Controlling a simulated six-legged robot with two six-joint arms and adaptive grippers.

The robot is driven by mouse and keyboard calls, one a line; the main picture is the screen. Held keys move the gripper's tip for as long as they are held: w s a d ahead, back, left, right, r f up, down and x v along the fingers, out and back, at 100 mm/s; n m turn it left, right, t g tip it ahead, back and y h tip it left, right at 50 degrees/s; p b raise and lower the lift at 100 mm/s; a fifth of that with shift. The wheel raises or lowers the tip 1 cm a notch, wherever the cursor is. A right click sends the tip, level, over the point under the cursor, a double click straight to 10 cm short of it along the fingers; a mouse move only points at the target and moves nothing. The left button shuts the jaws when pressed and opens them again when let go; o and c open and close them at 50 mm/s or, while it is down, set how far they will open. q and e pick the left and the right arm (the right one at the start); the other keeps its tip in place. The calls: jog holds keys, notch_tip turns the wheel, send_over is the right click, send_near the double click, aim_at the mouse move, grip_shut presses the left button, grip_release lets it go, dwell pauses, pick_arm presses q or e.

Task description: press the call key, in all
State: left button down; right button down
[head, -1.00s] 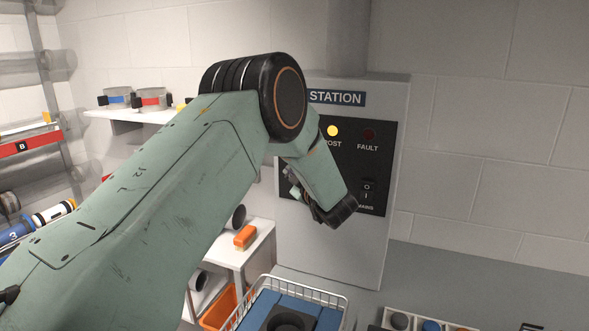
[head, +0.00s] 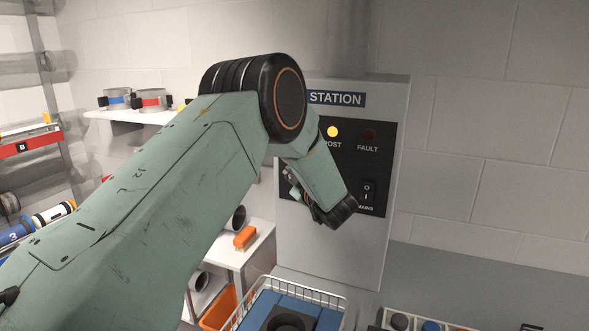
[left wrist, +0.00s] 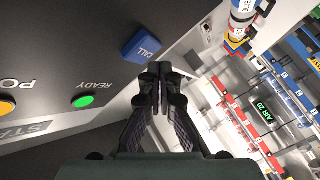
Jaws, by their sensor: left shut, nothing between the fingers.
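The blue call key (left wrist: 143,46), lettered CALL, is on the dark panel of the station in the left wrist view. My arm hides it in the head view. My left gripper (left wrist: 159,68) is shut and empty, with its fingertips just below and right of the key in that picture. I cannot tell whether they touch it. In the head view the left gripper (head: 305,198) is mostly hidden behind my wrist, in front of the panel (head: 378,155). My right gripper is not in view.
The green READY lamp (left wrist: 83,101) and yellow POST lamp (head: 332,132) are lit; the FAULT lamp (head: 368,134) is dark. A MAINS switch (head: 367,191) is beside my wrist. A wire basket (head: 342,298) stands below the station. Shelves with tubes are at the left.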

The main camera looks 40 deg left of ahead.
pick_arm(q)
jog(key=shift+w+a, duration=0.1)
jog(key=shift+w, duration=0.35)
jog(key=shift+s+a+b, duration=0.1)
jog(key=shift+a+b, duration=0.15)
jog(key=shift+b, duration=0.05)
